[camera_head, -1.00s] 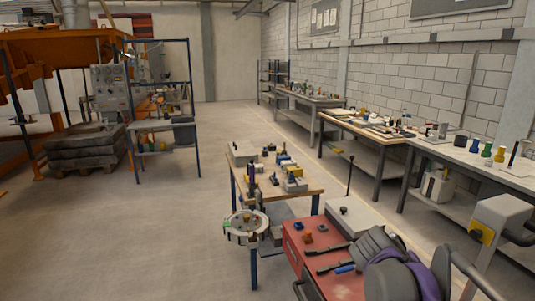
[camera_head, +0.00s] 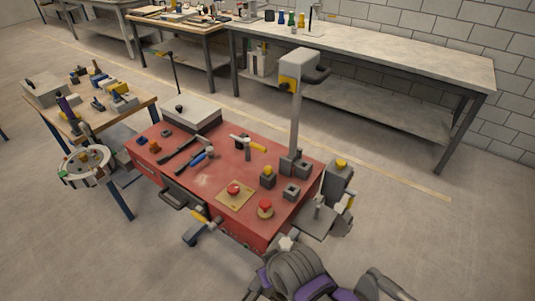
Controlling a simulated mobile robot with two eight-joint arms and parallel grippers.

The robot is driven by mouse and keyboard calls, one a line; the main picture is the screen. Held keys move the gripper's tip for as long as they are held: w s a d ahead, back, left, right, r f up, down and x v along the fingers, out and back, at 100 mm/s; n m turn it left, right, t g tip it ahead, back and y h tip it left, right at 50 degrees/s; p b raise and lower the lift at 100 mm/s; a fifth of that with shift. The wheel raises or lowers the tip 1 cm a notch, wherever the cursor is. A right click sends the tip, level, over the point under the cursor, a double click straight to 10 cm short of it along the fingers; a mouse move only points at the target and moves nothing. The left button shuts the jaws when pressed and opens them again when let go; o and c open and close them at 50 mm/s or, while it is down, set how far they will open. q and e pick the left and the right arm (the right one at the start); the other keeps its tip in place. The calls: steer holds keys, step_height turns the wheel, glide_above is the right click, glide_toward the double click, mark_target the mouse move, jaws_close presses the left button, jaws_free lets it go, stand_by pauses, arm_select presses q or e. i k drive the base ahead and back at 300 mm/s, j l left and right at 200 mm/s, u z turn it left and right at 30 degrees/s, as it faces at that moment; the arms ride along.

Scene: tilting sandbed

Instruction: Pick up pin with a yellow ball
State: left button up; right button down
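The pin with a yellow ball cannot be picked out for certain at this size. A small grey block with a yellow top (camera_head: 267,171) sits on the red table (camera_head: 215,170), right of its middle. Another yellow knob (camera_head: 341,163) tops a grey fixture at the table's right edge. Neither of my grippers can be made out in the head view; grey and purple rounded parts, which seem to be mine, show at the bottom.
A yellow-handled tool (camera_head: 249,143), dark tools and a red button on a plate (camera_head: 234,189) lie on the red table. A grey post (camera_head: 296,115) rises at its far right. A wooden table (camera_head: 90,110) stands left, a long grey bench (camera_head: 365,60) behind. Floor at right is clear.

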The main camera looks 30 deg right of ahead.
mark_target(268, 169)
steer(key=z, duration=1.1)
